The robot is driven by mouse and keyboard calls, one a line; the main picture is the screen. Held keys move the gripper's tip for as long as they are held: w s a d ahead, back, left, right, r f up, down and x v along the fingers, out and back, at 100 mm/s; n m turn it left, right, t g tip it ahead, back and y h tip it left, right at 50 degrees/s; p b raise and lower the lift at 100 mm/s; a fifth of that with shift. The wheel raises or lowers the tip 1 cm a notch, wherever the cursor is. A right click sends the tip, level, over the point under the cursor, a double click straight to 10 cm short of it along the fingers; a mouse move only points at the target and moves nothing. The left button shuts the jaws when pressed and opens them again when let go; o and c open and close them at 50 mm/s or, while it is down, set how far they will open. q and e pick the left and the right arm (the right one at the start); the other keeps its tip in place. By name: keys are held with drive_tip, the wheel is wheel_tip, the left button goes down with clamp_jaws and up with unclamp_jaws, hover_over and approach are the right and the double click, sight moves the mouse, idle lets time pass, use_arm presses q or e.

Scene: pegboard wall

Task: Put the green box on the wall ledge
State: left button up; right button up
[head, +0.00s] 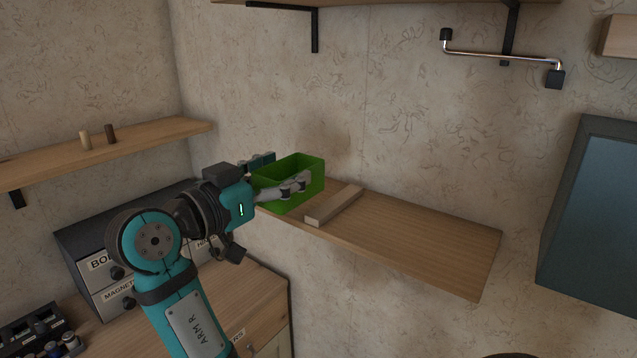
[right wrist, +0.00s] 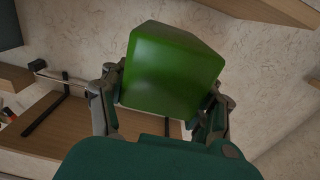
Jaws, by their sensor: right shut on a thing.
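The green box (head: 303,188) is an open-topped bin, held in my right gripper (head: 284,184) in the head view. It appears over the left end of the wooden wall ledge (head: 420,238); whether it touches the ledge is unclear. In the right wrist view the green box (right wrist: 172,70) sits between both fingers of the right gripper (right wrist: 160,100), with one finger on each side. The ledge carries a small wooden strip (head: 334,205), just right of the box. My left gripper is not in view.
Another shelf (head: 150,138) with two pegs is on the left wall. A drawer unit (head: 85,255) stands below it. A dark cabinet (head: 597,215) is right of the ledge. A metal bar (head: 500,56) is above. The ledge's right part is clear.

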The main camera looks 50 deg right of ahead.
drive_tip(key=w+d+p, duration=0.1)
drive_tip(key=w+d, duration=0.2)
drive_tip(key=w+d+p, duration=0.2)
drive_tip(key=w+d, duration=0.1)
drive_tip(key=w+d+f+p, duration=0.1)
drive_tip(key=w+d, duration=0.2)
drive_tip(key=shift+w+d+p, duration=0.15)
drive_tip(key=shift+w+p, duration=0.15)
drive_tip(key=shift+w, duration=0.1)
drive_tip(key=shift+w+d+f, duration=0.1)
drive_tip(key=shift+w+f, duration=0.05)
wheel_tip(320, 180, down, 3)
drive_tip(key=shift+r+p, duration=0.1)
drive_tip(key=shift+p, duration=1)
drive_tip(key=shift+f, duration=0.3)
drive_tip(key=shift+f, duration=0.1)
drive_tip(key=shift+f+b, duration=0.15)
drive_tip(key=shift+b, duration=0.2)
drive_tip(key=o, duration=1.2)
